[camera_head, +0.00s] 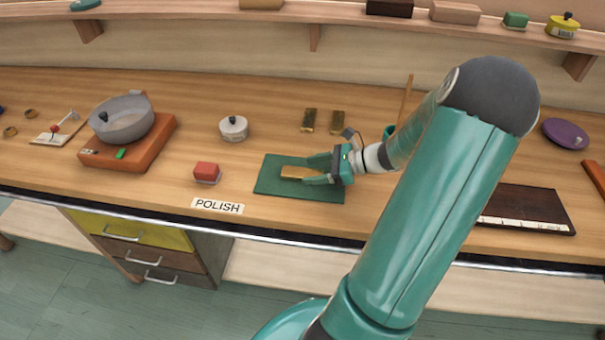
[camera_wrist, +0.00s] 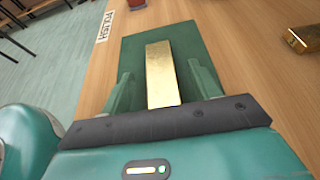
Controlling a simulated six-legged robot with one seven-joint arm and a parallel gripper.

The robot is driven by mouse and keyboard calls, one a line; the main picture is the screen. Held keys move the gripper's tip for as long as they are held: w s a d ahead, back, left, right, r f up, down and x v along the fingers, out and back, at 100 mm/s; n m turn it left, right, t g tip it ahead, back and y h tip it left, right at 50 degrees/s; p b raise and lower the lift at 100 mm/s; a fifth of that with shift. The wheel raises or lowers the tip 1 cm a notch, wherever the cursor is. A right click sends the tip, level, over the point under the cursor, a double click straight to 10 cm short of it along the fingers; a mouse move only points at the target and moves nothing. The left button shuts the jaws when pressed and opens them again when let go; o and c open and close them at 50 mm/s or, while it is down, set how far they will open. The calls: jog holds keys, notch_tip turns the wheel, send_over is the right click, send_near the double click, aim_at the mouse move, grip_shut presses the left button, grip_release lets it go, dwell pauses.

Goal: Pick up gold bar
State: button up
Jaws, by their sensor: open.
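A gold bar (camera_head: 293,172) lies flat on a dark green mat (camera_head: 268,184) on the workbench. My gripper (camera_head: 316,170) is open at the mat, with its teal fingers reaching in from the right around the bar's near end. In the wrist view the gold bar (camera_wrist: 160,72) lies lengthwise between the two open fingers, with gaps on both sides. Two more gold bars, a left one (camera_head: 309,120) and a right one (camera_head: 337,122), lie on the bench behind the mat; one also shows in the wrist view (camera_wrist: 297,41).
A POLISH label (camera_head: 217,206) is at the bench's front edge. A red block (camera_head: 206,172) and a white lidded pot (camera_head: 233,128) stand left of the mat. A grey pan (camera_head: 122,120) sits on an orange block. A dark board (camera_head: 527,210) lies to the right.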

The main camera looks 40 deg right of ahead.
aim_at(298, 172)
jog(key=shift+x, duration=1.5)
jog(key=c, duration=1.3)
grip_shut()
jog(key=shift+r, duration=0.2)
